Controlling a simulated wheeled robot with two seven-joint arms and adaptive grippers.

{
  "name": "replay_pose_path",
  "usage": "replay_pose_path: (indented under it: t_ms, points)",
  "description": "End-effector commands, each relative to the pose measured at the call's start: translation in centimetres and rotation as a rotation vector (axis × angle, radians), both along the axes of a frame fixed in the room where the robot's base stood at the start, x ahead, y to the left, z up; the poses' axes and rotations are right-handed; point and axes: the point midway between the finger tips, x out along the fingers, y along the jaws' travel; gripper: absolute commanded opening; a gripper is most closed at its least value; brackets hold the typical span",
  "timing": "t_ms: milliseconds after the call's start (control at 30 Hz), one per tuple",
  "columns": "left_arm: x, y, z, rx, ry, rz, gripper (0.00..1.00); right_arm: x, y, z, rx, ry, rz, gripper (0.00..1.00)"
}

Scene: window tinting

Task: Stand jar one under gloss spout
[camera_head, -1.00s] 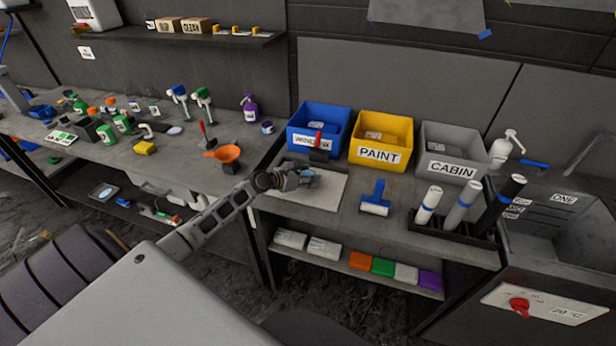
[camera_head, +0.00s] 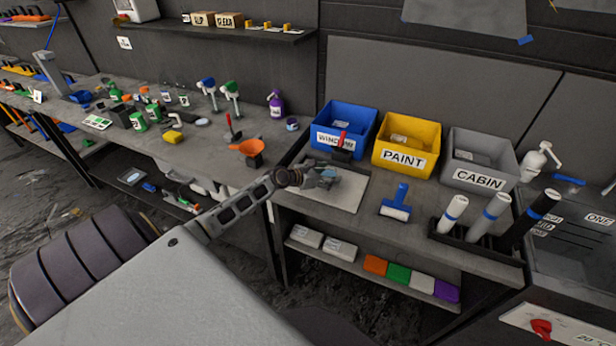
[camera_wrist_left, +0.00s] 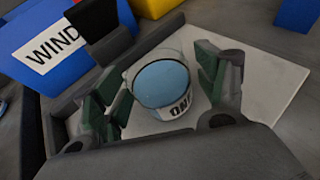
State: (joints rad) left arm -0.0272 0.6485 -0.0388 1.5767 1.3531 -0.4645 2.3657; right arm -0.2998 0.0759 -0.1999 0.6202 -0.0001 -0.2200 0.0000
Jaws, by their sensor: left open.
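Jar one (camera_wrist_left: 163,85) is a small clear cup with blue inside and a white label reading "ON…". In the left wrist view it stands on the pale board (camera_wrist_left: 262,85), between the two fingers of my left gripper (camera_wrist_left: 165,95). The fingers are spread with a gap on both sides of the jar. In the head view my left gripper (camera_head: 326,176) is low over the pale board (camera_head: 345,194) and mostly hides the jar. Two dispensers, one blue-topped (camera_head: 208,88) and one green-topped (camera_head: 231,93), stand on the left bench; I cannot read which is gloss. My right gripper is out of view.
Blue (camera_head: 345,122), yellow (camera_head: 403,140) and grey (camera_head: 478,158) bins stand behind the board. A blue roller (camera_head: 397,203) and upright tubes (camera_head: 487,217) are to its right. Several small items crowd the left bench.

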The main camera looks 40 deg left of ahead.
Motion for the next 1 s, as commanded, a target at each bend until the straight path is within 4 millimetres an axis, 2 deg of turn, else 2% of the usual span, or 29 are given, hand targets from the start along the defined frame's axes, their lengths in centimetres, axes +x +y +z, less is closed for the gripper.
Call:
replay_pose_path:
  t_ms: [1000]
  points:
    - [-6.8, 2.5, 3.0, 0.000, 0.001, -0.001, 0.73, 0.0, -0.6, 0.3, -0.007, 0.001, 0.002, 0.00]
